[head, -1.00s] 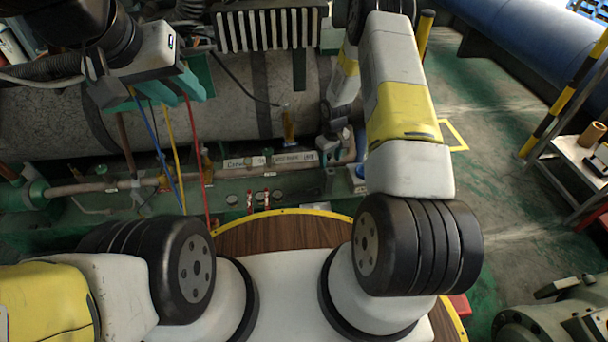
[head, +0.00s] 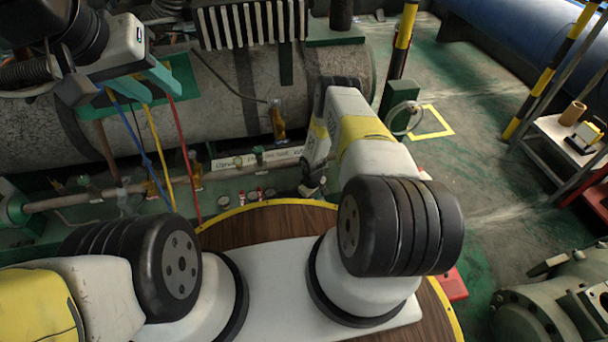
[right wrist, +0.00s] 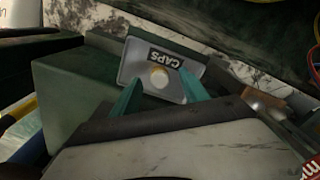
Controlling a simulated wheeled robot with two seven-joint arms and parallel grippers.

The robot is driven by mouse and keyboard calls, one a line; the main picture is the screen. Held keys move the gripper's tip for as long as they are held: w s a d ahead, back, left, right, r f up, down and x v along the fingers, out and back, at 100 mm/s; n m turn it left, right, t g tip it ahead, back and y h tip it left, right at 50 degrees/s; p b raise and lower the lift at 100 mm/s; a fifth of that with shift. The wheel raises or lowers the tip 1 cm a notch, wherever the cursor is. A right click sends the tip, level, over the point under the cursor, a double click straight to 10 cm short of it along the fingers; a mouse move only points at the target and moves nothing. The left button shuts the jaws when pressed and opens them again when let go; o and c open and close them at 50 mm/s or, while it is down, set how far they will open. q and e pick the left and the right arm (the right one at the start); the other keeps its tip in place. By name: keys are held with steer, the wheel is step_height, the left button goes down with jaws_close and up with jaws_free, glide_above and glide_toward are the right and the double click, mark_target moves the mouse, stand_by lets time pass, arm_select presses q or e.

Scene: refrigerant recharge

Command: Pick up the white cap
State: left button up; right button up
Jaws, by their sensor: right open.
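The white cap (right wrist: 158,77) lies in a small grey tray (right wrist: 136,60) marked "CAPS" in the right wrist view. My right gripper (right wrist: 161,76) is open, its two teal fingers on either side of the cap in the picture. The fingertips reach over the near part of the tray, and no contact with the cap shows. In the head view the right gripper is hidden behind its own arm, and the cap does not show. My left gripper (head: 146,86) is at the upper left of the head view, its teal fingers apart.
A green box (right wrist: 75,88) stands left of the tray. Blue, yellow and red hoses (head: 186,135) hang below the left gripper. A large grey tank (head: 215,100) and pipes lie ahead. A white cart (head: 560,140) stands at right, with open floor before it.

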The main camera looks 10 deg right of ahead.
steer(key=shift+f, duration=0.5)
jaws_close()
